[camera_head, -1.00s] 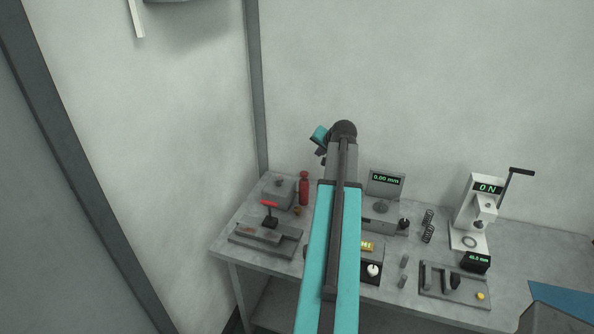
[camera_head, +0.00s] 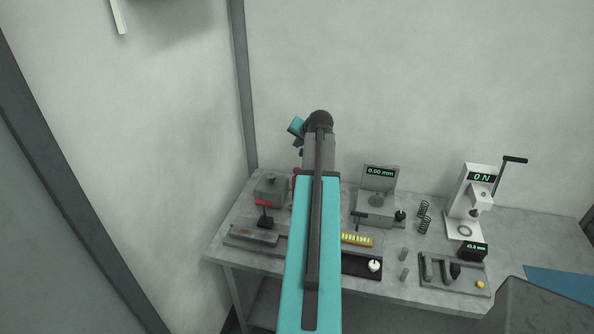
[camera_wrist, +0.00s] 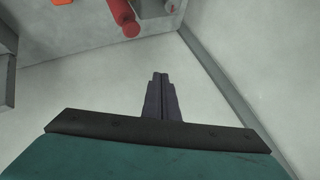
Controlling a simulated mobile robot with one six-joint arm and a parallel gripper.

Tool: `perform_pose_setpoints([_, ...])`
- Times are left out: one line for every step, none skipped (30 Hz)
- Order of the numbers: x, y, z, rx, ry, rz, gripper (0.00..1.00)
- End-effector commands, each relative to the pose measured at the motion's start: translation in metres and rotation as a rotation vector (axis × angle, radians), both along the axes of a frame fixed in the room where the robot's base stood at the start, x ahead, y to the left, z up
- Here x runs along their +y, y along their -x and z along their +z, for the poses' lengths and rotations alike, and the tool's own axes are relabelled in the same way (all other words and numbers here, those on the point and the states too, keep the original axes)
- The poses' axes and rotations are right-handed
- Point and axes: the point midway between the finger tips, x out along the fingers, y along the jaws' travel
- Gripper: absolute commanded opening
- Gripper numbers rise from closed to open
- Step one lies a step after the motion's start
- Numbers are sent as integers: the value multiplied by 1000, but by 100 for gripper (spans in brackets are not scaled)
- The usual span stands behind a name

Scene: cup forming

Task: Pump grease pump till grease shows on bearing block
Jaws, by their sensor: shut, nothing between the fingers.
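A red cylinder, which looks like the grease pump, shows in the wrist view (camera_wrist: 122,12) near the top edge, cut off there. In the head view only a thin strip of it shows beside my arm, which hides the rest. A grey block with a small knob on top (camera_head: 271,188), possibly the bearing block, stands at the back left of the bench. I cannot make out any grease on it. My gripper (camera_wrist: 160,76) is shut and empty, with its fingertips apart from the red cylinder.
To the right stand a gauge reading 0.00 mm (camera_head: 380,178), springs (camera_head: 423,215), and a white press (camera_head: 471,202). An orange piece (camera_wrist: 64,2) shows in the wrist view. Walls close the back and left.

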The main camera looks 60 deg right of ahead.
Motion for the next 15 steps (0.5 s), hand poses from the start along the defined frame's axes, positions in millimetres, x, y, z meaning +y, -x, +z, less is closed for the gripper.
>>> perform_pose_setpoints([0,0,-3,0,0,0,0])
perform_pose_setpoints([0,0,-4,0,0,0,0])
perform_pose_setpoints([0,0,-6,0,0,0,0])
perform_pose_setpoints([0,0,-8,0,0,0,0])
perform_pose_setpoints([0,0,-10,0,0,0,0])
perform_pose_setpoints([0,1,-13,0,0,0,0])
perform_pose_setpoints([0,1,-16,1,0,-1,0])
perform_pose_setpoints([0,1,-18,0,-1,-1,0])
perform_pose_setpoints([-1,1,-22,0,-1,-1,0])
perform_pose_setpoints([-1,1,-25,2,-1,-1,0])
perform_pose_setpoints([-1,1,-28,2,-1,-1,0])
perform_pose_setpoints([-1,2,-32,2,-1,-1,0])
perform_pose_setpoints([-1,1,-35,1,-1,-2,0])
perform_pose_setpoints([-1,1,-38,1,-1,-2,0])
perform_pose_setpoints([-1,1,-42,0,-1,-1,0])
